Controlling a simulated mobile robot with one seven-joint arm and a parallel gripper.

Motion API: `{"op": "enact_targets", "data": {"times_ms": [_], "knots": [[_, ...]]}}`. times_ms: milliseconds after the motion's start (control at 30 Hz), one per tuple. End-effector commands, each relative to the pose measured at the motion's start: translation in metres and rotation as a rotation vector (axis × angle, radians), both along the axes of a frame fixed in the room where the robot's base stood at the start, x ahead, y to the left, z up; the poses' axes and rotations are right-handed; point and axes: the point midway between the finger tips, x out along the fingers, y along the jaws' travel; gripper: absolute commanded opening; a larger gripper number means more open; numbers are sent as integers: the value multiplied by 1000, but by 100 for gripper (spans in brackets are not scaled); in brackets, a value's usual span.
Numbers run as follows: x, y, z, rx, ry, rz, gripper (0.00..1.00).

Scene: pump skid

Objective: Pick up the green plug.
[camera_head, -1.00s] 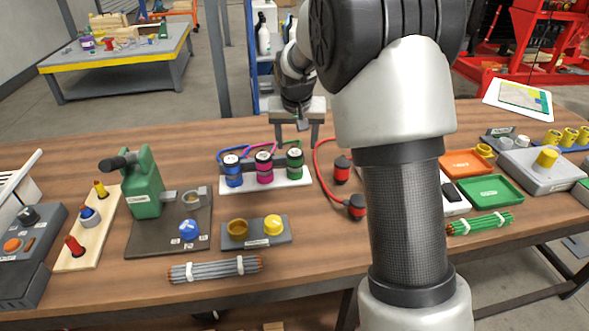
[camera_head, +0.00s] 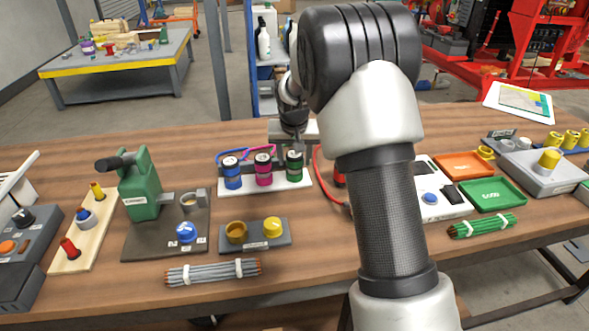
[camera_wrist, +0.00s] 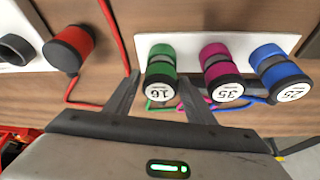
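The green plug (camera_head: 294,168) stands at the right end of a white strip (camera_head: 268,185), with a magenta plug (camera_head: 263,169) and a blue plug (camera_head: 231,173) to its left. In the wrist view the green plug (camera_wrist: 160,68) has a dark cap marked 16. My gripper (camera_wrist: 158,77) is open, with one finger on each side of the green plug. I cannot tell whether either finger touches it. In the head view my gripper (camera_head: 298,143) is just behind and above the plug, partly hidden by my arm.
The magenta plug (camera_wrist: 218,66) is close to my right finger in the wrist view. A red plug (camera_wrist: 70,48) with a red cable lies to the left there. A grey block with yellow parts (camera_head: 256,240) and a grey cable bundle (camera_head: 213,271) lie in front.

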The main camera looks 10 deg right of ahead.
Motion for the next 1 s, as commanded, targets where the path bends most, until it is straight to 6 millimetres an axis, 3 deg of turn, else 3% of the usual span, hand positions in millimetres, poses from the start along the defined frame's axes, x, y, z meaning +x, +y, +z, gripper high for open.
{"op": "enact_targets", "data": {"times_ms": [33,200,233,533,800,1000], "knots": [[0,0,0,0,0,0,40],[0,0,0,0,1,0,11],[0,0,0,0,0,0,10],[0,0,11,0,-1,0,10],[1,0,65,0,-5,-1,10],[1,0,93,1,-3,-1,10]]}}
